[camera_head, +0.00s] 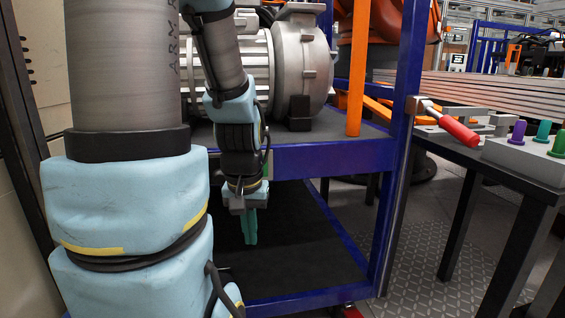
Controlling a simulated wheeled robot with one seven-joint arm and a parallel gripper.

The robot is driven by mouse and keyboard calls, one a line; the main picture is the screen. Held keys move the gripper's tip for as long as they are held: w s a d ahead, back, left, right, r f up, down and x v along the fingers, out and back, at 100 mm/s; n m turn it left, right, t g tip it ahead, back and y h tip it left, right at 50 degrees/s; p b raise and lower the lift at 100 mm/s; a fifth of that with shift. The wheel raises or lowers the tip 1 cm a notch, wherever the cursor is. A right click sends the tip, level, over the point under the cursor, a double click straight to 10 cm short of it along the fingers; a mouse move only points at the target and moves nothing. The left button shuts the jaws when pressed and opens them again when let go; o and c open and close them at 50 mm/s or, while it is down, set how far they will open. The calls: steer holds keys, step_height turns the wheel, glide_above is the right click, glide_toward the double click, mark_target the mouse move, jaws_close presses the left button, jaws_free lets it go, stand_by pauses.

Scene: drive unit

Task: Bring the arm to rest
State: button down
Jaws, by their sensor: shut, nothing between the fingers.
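My arm fills the left of the head view, with a grey tube section and light blue padded joints. A thinner part of it hangs down at the centre left and ends in my gripper (250,228). The gripper points downward with its green fingers together, nothing held between them. It hangs in front of the blue rack (335,157), below the front edge of its upper shelf and over the dark lower shelf (312,262). Part of the rack is hidden behind my arm.
A grey ribbed motor (302,70) stands on the upper shelf beside an orange post (358,70). At the right, a dark table (500,180) carries a red-handled clamp (452,125) and a grey block (527,160) with coloured pegs. Patterned floor (425,255) lies free between rack and table.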

step_height(320, 180, up, 25)
steer(key=p, duration=2.2)
steer(key=shift+f, duration=0.1)
